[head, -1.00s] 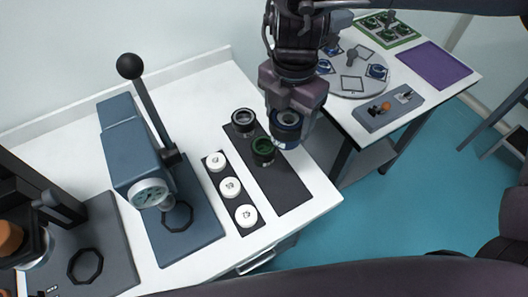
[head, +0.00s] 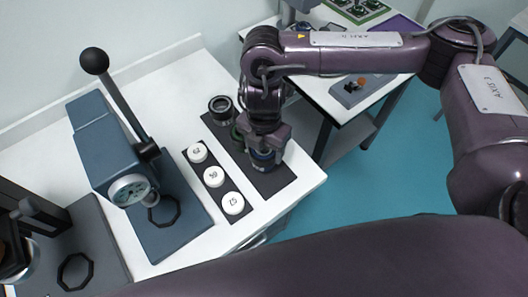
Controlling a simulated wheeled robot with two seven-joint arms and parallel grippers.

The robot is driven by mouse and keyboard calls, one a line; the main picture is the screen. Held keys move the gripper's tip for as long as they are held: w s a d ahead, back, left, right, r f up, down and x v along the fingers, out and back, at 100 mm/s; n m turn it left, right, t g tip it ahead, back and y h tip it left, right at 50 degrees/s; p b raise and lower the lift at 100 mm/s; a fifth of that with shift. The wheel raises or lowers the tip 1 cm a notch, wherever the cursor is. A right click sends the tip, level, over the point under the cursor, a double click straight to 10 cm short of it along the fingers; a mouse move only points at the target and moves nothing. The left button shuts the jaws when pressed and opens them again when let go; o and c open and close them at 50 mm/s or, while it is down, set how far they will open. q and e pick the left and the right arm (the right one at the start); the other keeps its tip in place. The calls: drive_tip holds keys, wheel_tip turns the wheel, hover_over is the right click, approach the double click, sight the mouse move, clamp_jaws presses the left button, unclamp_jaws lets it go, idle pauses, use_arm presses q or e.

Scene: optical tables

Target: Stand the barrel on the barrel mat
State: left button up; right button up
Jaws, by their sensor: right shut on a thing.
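The barrel (head: 262,160) is a short dark cylinder with a blue ring. My right gripper (head: 263,146) comes down over it from above and is shut on it, hiding its upper part. The barrel is upright over the near right part of the black barrel mat (head: 273,187). I cannot tell whether its base touches the mat. A grey-black barrel (head: 221,109) stands at the far end of the mat. A green-ringed barrel (head: 237,133) stands behind my gripper, mostly hidden. My left gripper is not in view.
A strip with several white numbered discs (head: 214,177) lies left of the mat. A blue lever press (head: 112,160) stands further left. The white table (head: 300,172) ends just right of the mat. Another table with a grey switch box (head: 352,92) stands beyond a gap.

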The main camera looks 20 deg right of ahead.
drive_tip(key=shift+f, duration=1.45)
drive_tip(key=shift+f, duration=0.15)
drive_tip(key=o, duration=1.1)
drive_tip(key=shift+c, duration=0.2)
drive_tip(key=shift+r, duration=0.3)
wheel_tip(320, 180, up, 12)
drive_tip(key=shift+f, duration=0.1)
